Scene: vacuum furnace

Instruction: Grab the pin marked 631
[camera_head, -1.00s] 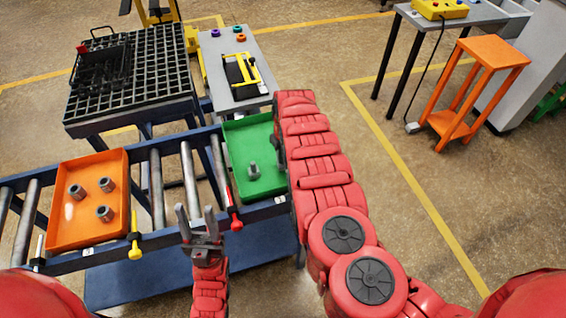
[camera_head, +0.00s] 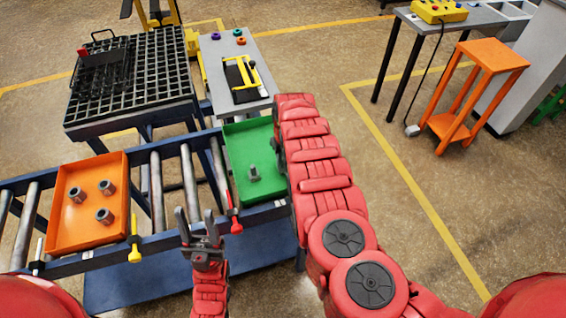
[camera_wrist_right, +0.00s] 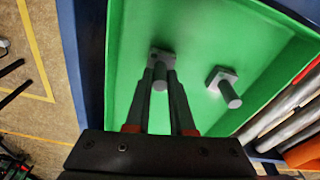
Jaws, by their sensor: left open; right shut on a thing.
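A green tray (camera_head: 262,140) sits at the right end of the roller conveyor. In the right wrist view the tray (camera_wrist_right: 205,30) holds two grey pins with square heads. My right gripper (camera_wrist_right: 161,80) is shut on one grey pin (camera_wrist_right: 160,67). The second pin (camera_wrist_right: 226,88) stands beside it, apart from the fingers; it also shows in the head view (camera_head: 254,174). No number is readable on either pin. In the head view my right arm hides the held pin and most of the right gripper. My left gripper (camera_head: 197,226) is open and empty in front of the conveyor.
An orange tray (camera_head: 58,215) with three grey threaded parts (camera_head: 105,215) sits on the conveyor at left. Yellow (camera_head: 135,248) and red (camera_head: 235,218) handles stand along the conveyor's front edge. A grid table (camera_head: 130,75) and a grey table (camera_head: 222,50) stand behind.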

